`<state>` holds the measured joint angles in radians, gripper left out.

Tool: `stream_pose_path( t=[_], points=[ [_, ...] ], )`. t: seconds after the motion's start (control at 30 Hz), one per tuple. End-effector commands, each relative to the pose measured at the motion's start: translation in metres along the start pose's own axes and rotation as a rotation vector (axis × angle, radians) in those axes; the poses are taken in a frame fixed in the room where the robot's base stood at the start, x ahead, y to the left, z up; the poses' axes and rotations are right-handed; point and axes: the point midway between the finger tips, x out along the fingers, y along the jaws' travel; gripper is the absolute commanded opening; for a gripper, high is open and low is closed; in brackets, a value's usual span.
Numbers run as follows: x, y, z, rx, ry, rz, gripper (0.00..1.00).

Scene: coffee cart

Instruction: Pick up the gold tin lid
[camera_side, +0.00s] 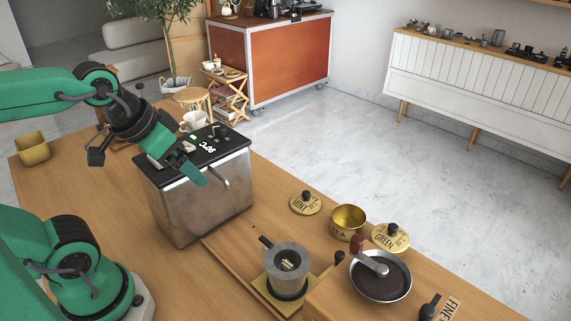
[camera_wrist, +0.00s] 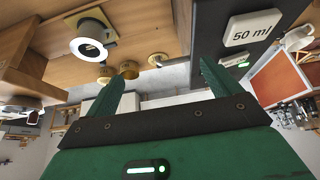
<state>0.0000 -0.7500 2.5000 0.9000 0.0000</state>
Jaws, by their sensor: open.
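A gold lid (camera_side: 305,203) with a black knob and the word MINT lies flat on the wooden counter, right of the boxy machine. A second gold lid (camera_side: 391,238), marked GREEN, also with a black knob, is farther right; whether it sits on a tin is unclear. An open gold tin (camera_side: 348,222) marked TEA stands between them. My gripper (camera_side: 190,165) is above the machine's top, left of and higher than these lids. In the wrist view my gripper (camera_wrist: 165,75) has its fingers apart with nothing between them; small gold round things (camera_wrist: 130,68) show beyond.
The metal machine (camera_side: 205,200) with a black top and lit display stands below my gripper. A gold square bin (camera_side: 33,150) is far left.

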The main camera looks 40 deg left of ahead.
Motion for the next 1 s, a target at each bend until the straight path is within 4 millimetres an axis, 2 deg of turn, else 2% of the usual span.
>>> stream_pose_path(
  t=[0.27, 0.47, 0.73, 1.0],
  points=[
    [0.000, 0.000, -0.002, -0.005, -0.003, 0.000, 0.90],
    [0.002, 0.001, -0.015, -0.037, -0.026, 0.001, 0.90],
    [0.014, 0.004, -0.054, -0.137, -0.091, -0.001, 0.90],
    [0.040, 0.008, -0.097, -0.253, -0.163, -0.012, 0.90]
  ],
)
